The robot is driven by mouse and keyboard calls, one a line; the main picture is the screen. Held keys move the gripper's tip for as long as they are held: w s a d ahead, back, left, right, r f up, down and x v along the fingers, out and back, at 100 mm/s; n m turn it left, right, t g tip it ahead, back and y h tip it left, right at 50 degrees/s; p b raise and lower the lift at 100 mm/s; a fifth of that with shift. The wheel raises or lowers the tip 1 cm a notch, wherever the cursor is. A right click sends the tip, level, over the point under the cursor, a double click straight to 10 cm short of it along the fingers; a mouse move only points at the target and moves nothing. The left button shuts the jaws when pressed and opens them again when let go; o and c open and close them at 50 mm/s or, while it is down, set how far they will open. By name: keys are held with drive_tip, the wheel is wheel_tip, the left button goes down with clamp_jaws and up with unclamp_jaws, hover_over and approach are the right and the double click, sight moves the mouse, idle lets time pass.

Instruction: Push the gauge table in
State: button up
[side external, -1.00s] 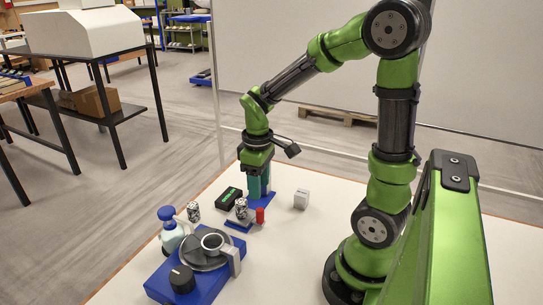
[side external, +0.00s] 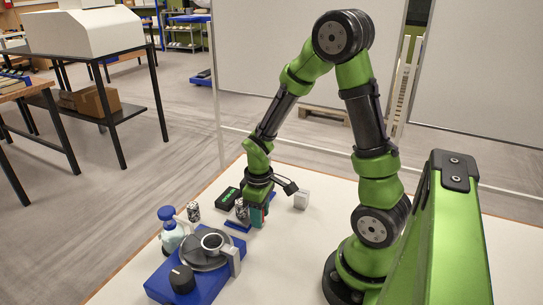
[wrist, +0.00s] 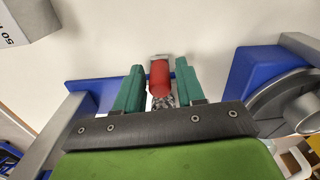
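A low blue plate (side external: 236,226) lies on the white table, with a speckled block (side external: 242,208) on it; I take this to be the gauge table. The blue also shows in the wrist view (wrist: 100,88). A red cylinder (wrist: 160,78) stands at it, mostly hidden behind my gripper in the side view. My gripper (side external: 257,214) points down low over the plate. In the wrist view, its teal fingers (wrist: 160,72) are apart, one on each side of the red cylinder, with narrow gaps. Contact cannot be told.
A blue unit (side external: 196,275) with a grey turntable and black knob stands in front, right in the wrist view (wrist: 245,75).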

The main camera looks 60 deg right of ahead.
clamp_jaws()
drive_tip(key=d, duration=0.3)
drive_tip(key=shift+d, duration=0.4)
drive_tip(key=shift+o, duration=1.3)
unclamp_jaws()
wheel_tip(320, 180, up, 17)
drive_tip(key=shift+c, duration=0.3)
